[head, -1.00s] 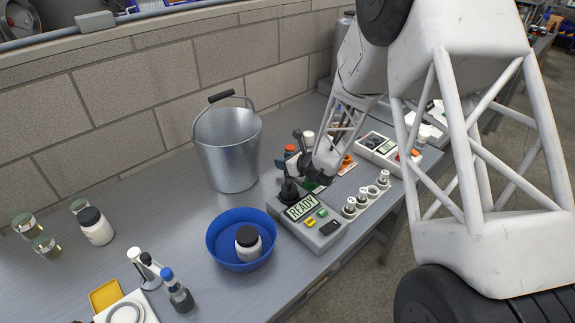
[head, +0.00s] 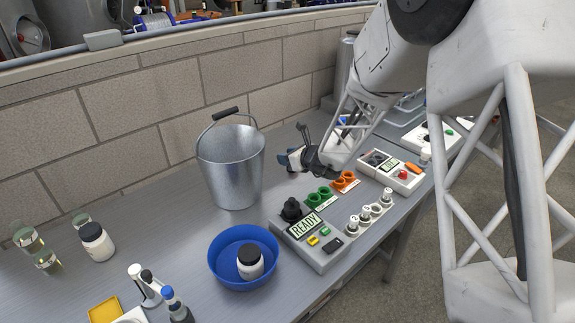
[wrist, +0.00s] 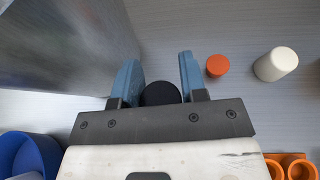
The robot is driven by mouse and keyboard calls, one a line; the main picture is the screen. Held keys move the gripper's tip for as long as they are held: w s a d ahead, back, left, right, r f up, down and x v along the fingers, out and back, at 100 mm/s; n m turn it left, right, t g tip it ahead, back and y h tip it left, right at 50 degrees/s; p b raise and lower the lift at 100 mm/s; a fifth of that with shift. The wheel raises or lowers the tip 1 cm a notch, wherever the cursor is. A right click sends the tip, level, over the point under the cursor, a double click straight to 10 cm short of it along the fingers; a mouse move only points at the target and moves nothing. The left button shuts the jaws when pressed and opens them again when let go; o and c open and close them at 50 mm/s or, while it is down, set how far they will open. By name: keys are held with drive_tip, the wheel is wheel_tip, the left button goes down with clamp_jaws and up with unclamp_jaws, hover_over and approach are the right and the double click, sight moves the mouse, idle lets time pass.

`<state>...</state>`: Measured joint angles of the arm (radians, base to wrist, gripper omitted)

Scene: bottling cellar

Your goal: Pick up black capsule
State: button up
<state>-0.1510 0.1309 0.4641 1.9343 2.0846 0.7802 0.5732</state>
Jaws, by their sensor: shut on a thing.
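The black capsule (wrist: 160,94) shows in the wrist view as a dark round top between the two blue fingers. My gripper (wrist: 158,80) is shut on it. In the head view my gripper (head: 290,160) is over the bench, right of the metal bucket and behind the green holders. There the capsule cannot be made out, as the gripper hides it. I cannot tell whether it is clear of the bench.
An orange capsule (wrist: 217,66) and a white capsule (wrist: 276,64) stand right of my gripper. The metal bucket (head: 232,165) is close on the left. In front are green holders (head: 320,196), orange holders (head: 345,181), a READY device (head: 318,250) and a blue bowl (head: 243,284).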

drive_tip(key=shift+r, duration=0.35)
drive_tip(key=shift+d, duration=0.1)
idle(0.4)
